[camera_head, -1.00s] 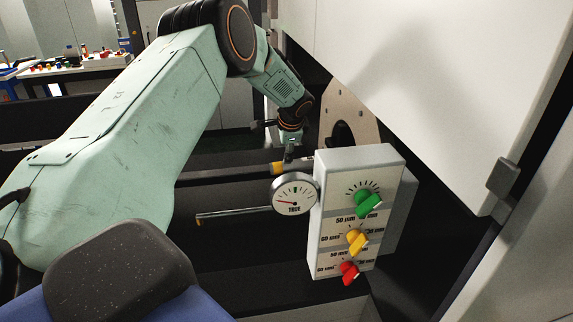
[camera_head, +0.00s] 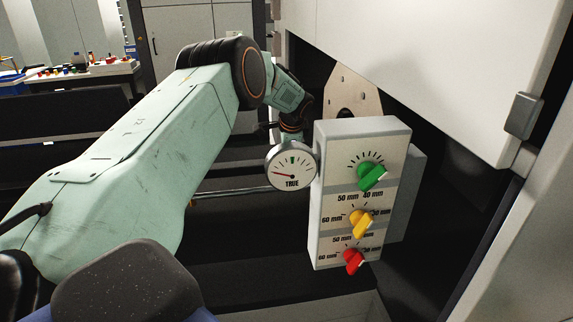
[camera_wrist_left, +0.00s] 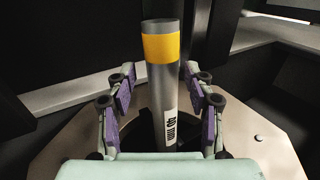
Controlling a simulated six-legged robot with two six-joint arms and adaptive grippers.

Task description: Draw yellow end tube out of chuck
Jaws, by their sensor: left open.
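The yellow end tube (camera_wrist_left: 161,48) is a grey metal tube with a yellow band near its end and a white mm label lower down. It rises from the dark opening in a tan plate (camera_wrist_left: 262,152), where the chuck's inside is hidden. My left gripper (camera_wrist_left: 158,78) is open, with its purple-padded fingers on either side of the tube and gaps visible beside it. In the head view my left wrist reaches behind the dial gauge, which hides the fingers and the yellow end. The tan plate (camera_head: 352,92) shows behind the control box. My right gripper is not in view.
A control box (camera_head: 345,240) with green, yellow and red knobs stands close in front of my left wrist. A round dial gauge (camera_head: 291,168) marked TRUE is on its left side. A large pale cover (camera_head: 430,60) hangs above right.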

